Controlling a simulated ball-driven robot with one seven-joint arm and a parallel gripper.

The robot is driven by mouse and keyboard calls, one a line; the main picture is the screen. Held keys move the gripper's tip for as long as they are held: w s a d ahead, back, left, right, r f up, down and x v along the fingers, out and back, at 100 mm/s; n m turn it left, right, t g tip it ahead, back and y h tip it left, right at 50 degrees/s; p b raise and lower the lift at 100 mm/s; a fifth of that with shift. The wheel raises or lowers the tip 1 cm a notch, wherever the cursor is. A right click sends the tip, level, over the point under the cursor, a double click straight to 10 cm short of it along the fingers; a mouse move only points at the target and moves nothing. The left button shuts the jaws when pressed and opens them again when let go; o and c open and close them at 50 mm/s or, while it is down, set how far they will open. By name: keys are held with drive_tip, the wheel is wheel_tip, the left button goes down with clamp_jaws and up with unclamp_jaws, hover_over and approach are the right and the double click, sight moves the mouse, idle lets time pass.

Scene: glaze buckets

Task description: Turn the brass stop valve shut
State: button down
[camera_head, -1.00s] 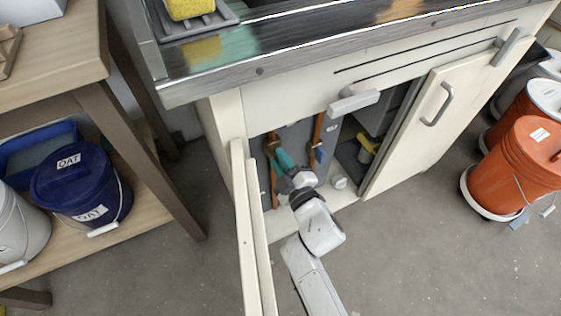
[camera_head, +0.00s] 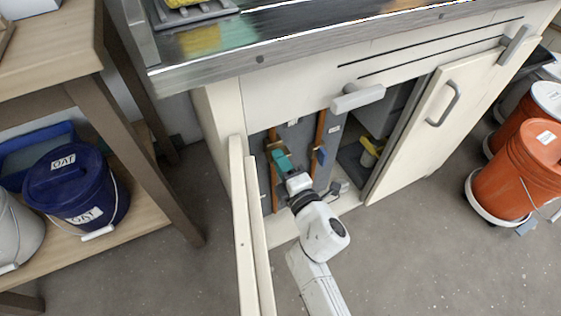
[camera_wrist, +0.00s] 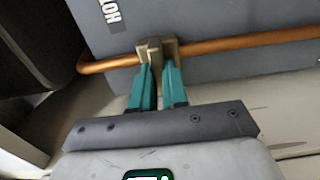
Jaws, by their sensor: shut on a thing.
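My gripper (camera_wrist: 159,75) has two teal fingers, shut on the valve's brass part. In the head view my gripper (camera_head: 281,161) reaches into the open cabinet under the counter, at the left copper pipe (camera_head: 271,175). A second upright copper pipe (camera_head: 320,130) with a blue part stands to the right.
An open cream cabinet door (camera_head: 242,225) stands close left of my arm. Another cream door (camera_head: 425,125) stands at the right. A blue OAT bucket (camera_head: 75,185) is on the left shelf. An orange bucket (camera_head: 515,180) stands at right. The middle floor is clear.

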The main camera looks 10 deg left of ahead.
drive_tip(key=shift+f, duration=0.1)
idle(0.4)
drive_tip(key=c, duration=1.1)
unclamp_jaws()
drive_tip(key=shift+c, duration=0.2)
drive_tip(key=shift+s, duration=0.1)
drive_tip(key=p+v, duration=0.4)
drive_tip(key=v, duration=0.6)
drive_tip(key=shift+s+d, duration=0.25)
drive_tip(key=shift+d, duration=0.1)
